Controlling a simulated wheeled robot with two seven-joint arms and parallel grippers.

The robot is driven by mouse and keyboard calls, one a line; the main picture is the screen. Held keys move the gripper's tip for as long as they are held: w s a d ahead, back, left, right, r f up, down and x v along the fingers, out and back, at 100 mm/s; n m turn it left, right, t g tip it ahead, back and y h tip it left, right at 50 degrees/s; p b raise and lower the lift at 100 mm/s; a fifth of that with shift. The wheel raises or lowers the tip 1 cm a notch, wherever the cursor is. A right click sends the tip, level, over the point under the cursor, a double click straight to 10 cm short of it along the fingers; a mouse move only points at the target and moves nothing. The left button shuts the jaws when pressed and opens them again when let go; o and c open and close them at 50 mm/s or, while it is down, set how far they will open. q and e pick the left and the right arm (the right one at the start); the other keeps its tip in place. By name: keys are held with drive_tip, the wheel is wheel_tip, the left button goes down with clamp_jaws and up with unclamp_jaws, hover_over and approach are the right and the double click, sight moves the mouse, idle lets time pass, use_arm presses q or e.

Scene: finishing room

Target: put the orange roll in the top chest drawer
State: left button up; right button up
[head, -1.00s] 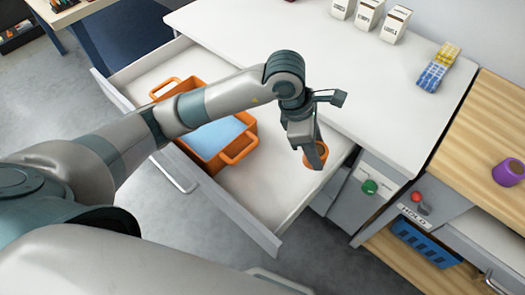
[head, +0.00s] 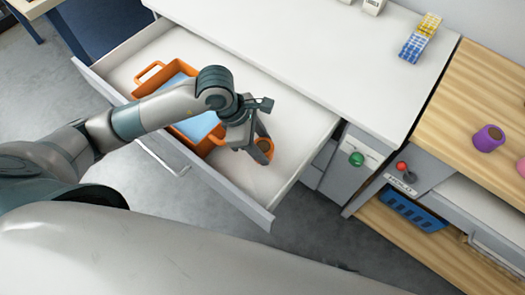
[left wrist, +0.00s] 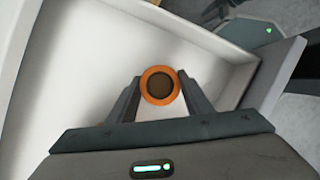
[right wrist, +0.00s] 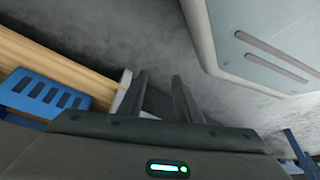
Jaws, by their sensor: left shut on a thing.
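The orange roll (head: 265,147) is held in my left gripper (head: 262,150), inside the outline of the open top chest drawer (head: 235,185). In the left wrist view the roll (left wrist: 160,86) shows end-on, an orange ring with a dark core, between both fingers. The white drawer floor (left wrist: 90,70) lies beneath it; I cannot tell whether the roll touches the floor. My right gripper (right wrist: 160,95) shows only in its wrist view, with its fingers apart and nothing between them, over grey floor.
An orange bin (head: 150,78) with a light blue thing inside stands in the left part of the drawer. The white chest top (head: 330,70) is mostly clear. A wooden bench (head: 470,100) with a purple roll (head: 489,138) is at the right. A blue basket (head: 412,210) sits below.

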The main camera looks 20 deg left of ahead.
use_arm(q)
drive_tip(key=shift+f+p, duration=0.35)
drive_tip(key=shift+f, duration=1.8)
drive_tip(key=o, duration=1.1)
drive_tip(key=b+v, duration=0.1)
drive_tip(key=v, duration=1.1)
drive_tip(key=shift+a+b, duration=0.1)
drive_tip(key=shift+b, duration=0.25)
use_arm(e)
drive_tip(key=shift+s+d+f+g, duration=0.3)
drive_tip(key=shift+s+d, duration=0.25)
drive_tip(key=shift+d, duration=0.2)
drive_tip(key=shift+a, duration=0.25)
